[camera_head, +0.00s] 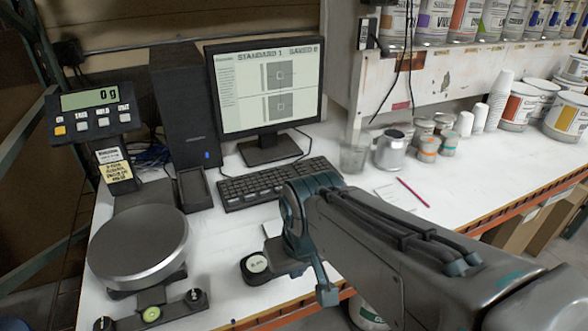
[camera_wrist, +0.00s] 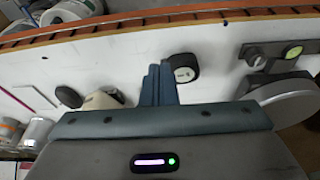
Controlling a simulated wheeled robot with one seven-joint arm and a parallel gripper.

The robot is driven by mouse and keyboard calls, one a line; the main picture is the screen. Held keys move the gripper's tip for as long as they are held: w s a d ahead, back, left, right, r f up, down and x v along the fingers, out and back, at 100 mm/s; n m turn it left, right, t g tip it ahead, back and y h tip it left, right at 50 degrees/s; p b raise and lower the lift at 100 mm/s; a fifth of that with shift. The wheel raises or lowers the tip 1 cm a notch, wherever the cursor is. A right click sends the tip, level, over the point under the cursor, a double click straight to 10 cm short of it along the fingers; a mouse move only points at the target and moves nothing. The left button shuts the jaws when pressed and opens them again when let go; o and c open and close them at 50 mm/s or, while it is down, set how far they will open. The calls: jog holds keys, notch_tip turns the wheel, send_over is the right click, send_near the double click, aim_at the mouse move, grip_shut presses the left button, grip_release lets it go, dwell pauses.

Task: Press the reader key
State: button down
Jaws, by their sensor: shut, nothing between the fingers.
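My gripper (camera_head: 275,262) is low over the white bench, its two teal fingers together and empty. In the wrist view the shut fingers (camera_wrist: 160,70) point toward the bench's front edge. A small black round device with a white labelled face (camera_head: 256,264) lies close beside the fingertips, to their left; it also shows right of them in the wrist view (camera_wrist: 184,68). I cannot tell whether they touch. A pale device with a dark end (camera_wrist: 102,100) lies left of the fingers in the wrist view, mostly hidden by my gripper in the head view. I cannot make out which part is the reader key.
A scale with a round steel pan (camera_head: 140,247) stands at left, its display (camera_head: 90,100) reading 0 g. Behind are a monitor (camera_head: 266,88) and a keyboard (camera_head: 275,184). Cups, small cans and a red pencil (camera_head: 413,192) are to the right. Paint cans line a shelf (camera_head: 450,80).

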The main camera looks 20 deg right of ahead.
jog(key=w+d+r+m+t+y, duration=0.1)
jog(key=w+r+m, duration=0.1)
jog(key=w, duration=0.4)
jog(key=w+d+r+m+t+y, duration=0.1)
jog(key=w+d+r+y, duration=0.1)
jog(key=w, duration=0.4)
jog(key=w+d+r+m+t+h, duration=0.1)
jog(key=w+d+m+t, duration=0.3)
jog(key=w+d, duration=0.8)
jog(key=shift+w+d+r+m+h+p, duration=0.15)
jog(key=shift+d+r+m+h+p, duration=0.25)
jog(key=shift+r, duration=0.45)
jog(key=shift+f, duration=0.1)
notch_tip(320, 180, down, 8)
jog(key=b, duration=0.6)
jog(key=shift+r, duration=0.2)
jog(key=shift+f+b, duration=0.55)
jog(key=shift+b, duration=0.25)
jog(key=shift+f, duration=0.1)
